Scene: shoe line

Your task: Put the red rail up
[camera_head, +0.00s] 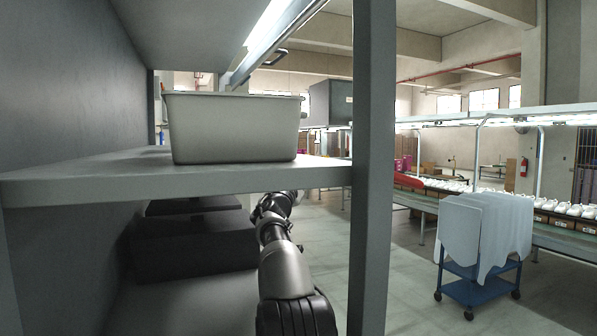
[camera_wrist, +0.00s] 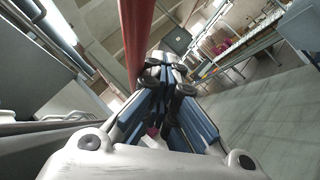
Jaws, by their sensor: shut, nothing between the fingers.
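A red rail (camera_wrist: 135,38) shows in the wrist view as a long bar, running from the top edge down to beside my fingertips. My gripper (camera_wrist: 168,72) is shut with nothing between its blue-sided fingers. Its tips appear close to the rail's lower end; I cannot tell whether they touch it. In the head view my arm reaches away under a grey shelf, and my gripper is hidden there. I cannot make out the rail in the head view.
The grey shelf (camera_head: 110,180) bears a pale bin (camera_head: 235,130), with a grey upright post (camera_head: 370,180) to its right. Dark boxes (camera_head: 190,240) stand below. A blue cart (camera_head: 480,285) and a line of white shoes (camera_head: 570,210) are right. Open floor lies between.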

